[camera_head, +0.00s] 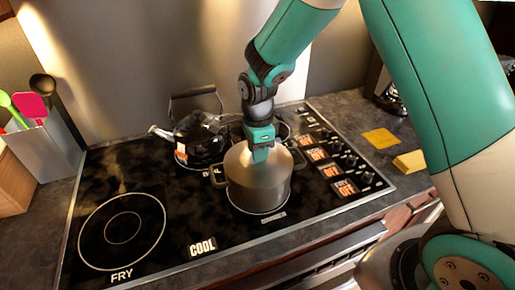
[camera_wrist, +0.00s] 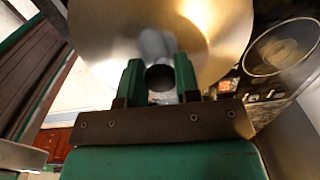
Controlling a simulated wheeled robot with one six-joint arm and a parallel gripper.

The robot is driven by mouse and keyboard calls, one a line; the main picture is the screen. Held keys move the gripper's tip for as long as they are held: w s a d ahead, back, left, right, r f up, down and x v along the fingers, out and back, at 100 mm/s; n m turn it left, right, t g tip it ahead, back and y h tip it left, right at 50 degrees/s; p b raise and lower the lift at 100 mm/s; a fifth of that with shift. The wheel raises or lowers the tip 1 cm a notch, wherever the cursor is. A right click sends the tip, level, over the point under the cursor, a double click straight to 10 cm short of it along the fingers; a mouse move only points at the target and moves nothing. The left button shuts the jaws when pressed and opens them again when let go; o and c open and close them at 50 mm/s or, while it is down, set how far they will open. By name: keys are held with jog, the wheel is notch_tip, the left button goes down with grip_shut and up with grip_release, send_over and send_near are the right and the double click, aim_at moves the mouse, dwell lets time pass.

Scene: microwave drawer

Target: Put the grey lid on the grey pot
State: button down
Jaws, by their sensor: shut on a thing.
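The grey pot (camera_head: 258,193) stands upright on a front burner of the black cooktop, with a handle on each side. The grey lid (camera_head: 240,160) is over the pot's mouth and looks roughly level and centred. I cannot tell whether it touches the rim all round. My gripper (camera_head: 262,156) points down from above and is shut on the lid's knob. In the wrist view, the two green fingers of my gripper (camera_wrist: 158,78) flank the dark round knob, and the shiny lid (camera_wrist: 105,35) fills the top middle. The pot is hidden there behind the lid.
A black kettle (camera_head: 200,138) stands on a back burner, close behind the pot to the left. The front-left burner (camera_head: 122,230) is empty. A utensil holder (camera_head: 47,150) is at the far left. Knobs (camera_head: 350,160) and yellow notes (camera_head: 409,162) are to the right.

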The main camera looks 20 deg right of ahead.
dwell(0.3)
jog(key=shift+c, duration=1.4)
grip_release()
jog(key=shift+r+p, duration=2.8)
jog(key=shift+r, duration=0.7)
